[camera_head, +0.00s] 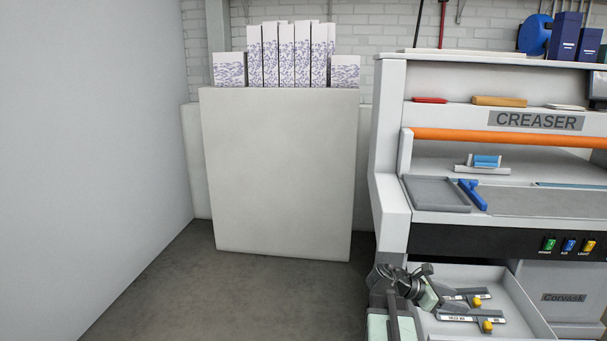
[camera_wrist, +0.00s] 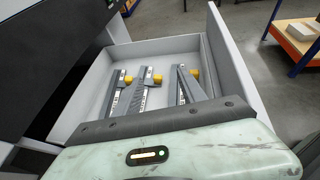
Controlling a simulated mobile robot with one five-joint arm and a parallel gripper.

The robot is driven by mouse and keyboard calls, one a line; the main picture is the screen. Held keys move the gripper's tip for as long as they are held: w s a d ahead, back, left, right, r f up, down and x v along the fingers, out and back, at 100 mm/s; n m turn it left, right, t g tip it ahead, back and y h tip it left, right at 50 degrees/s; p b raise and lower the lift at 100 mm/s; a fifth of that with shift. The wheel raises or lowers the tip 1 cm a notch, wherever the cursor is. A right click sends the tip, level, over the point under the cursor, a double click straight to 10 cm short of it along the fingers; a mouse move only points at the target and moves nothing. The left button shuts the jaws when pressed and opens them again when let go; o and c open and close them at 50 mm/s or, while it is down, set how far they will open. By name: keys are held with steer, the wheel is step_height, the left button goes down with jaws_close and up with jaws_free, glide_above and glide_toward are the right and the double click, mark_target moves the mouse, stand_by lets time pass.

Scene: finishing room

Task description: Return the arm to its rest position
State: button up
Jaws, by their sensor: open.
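My arm (camera_head: 392,285) shows in the head view at the lower right, folded low in front of the creaser machine and partly over its open drawer. My gripper (camera_wrist: 160,72) appears in the wrist view with its two dark fingers apart, reaching over the drawer. Nothing shows between the fingers. The pale green wrist housing fills the lower part of the wrist view.
The open drawer (camera_head: 520,296) holds labelled grey tools with yellow knobs (camera_head: 487,326). The creaser (camera_head: 455,238) stands behind it. Grey floor (camera_head: 260,295) is clear in front. A wooden-topped bench (camera_wrist: 290,45) shows beyond the drawer.

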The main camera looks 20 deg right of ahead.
steer(key=w+a+f+t+y+b, duration=0.2)
steer(key=w+a+f, duration=0.3)
steer(key=a, duration=0.5)
steer(key=w+a+f+t+y+b, duration=0.1)
steer(key=w+a+f+t+b, duration=0.1)
steer(key=w+a+f, duration=0.55)
steer(key=w+a+f+t+y+b, duration=0.1)
steer(key=w+a+f+y+b, duration=0.2)
steer(key=a, duration=0.8)
steer(key=a+f+m+y, duration=0.3)
steer(key=a+m, duration=0.3)
steer(key=a, duration=0.5)
steer(key=a+f+m+y, duration=0.35)
steer(key=a+m, duration=0.35)
steer(key=a, duration=0.4)
step_height(320, 180, up, 33)
steer(key=p, duration=3.3)
steer(key=shift+s+a+m, duration=0.3)
steer(key=shift+s+m, duration=0.1)
steer(key=shift+f, duration=0.1)
steer(key=shift+c, duration=1.3)
